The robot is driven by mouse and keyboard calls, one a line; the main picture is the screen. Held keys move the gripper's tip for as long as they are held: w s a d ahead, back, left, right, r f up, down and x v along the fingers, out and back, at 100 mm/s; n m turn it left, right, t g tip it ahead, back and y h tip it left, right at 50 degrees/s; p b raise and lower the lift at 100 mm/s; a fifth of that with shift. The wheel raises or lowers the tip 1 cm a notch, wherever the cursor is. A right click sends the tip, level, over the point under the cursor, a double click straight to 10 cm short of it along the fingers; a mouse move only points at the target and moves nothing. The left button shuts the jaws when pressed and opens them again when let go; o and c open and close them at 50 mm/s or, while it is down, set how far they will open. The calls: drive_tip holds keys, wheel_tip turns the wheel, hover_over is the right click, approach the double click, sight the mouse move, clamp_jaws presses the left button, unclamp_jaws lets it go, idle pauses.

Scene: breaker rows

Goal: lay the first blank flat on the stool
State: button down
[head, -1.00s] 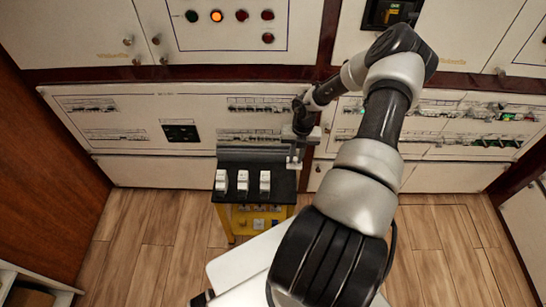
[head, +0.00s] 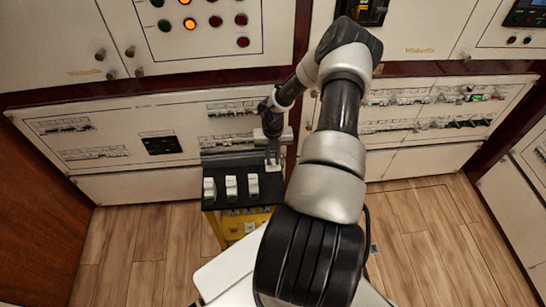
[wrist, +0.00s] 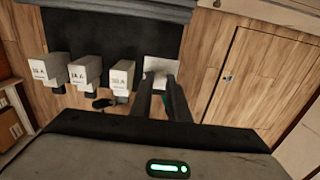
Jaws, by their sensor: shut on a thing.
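The stool (head: 227,165) has a black top and a yellow base, and its black top (wrist: 110,32) fills the upper middle of the wrist view. My gripper (head: 272,153) is over the right end of the top, fingers pointing down. It is shut on a small white piece, the blank (head: 273,167). In the wrist view the blank (wrist: 160,66) shows as a pale face beyond my fingertips (wrist: 160,83). I cannot tell whether it touches the top. Part of it is hidden by the fingers.
Three white labelled breakers stand in a row on the stool, left (head: 209,188), middle (head: 231,187) and right (head: 253,185); the right one (wrist: 123,76) is closest to my fingers. A cabinet panel (head: 110,120) with breaker rows stands behind. Wooden floor (head: 420,225) is clear at right.

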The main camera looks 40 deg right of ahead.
drive_tip(key=shift+f+b, duration=2.25)
drive_tip(key=shift+f, duration=2)
drive_tip(key=shift+f+b, duration=0.45)
drive_tip(key=shift+f, duration=0.25)
drive_tip(key=c, duration=1.6)
unclamp_jaws()
drive_tip(key=shift+r, duration=0.1)
wheel_tip(320, 180, up, 17)
drive_tip(key=p, duration=0.3)
drive_tip(key=shift+r, duration=0.1)
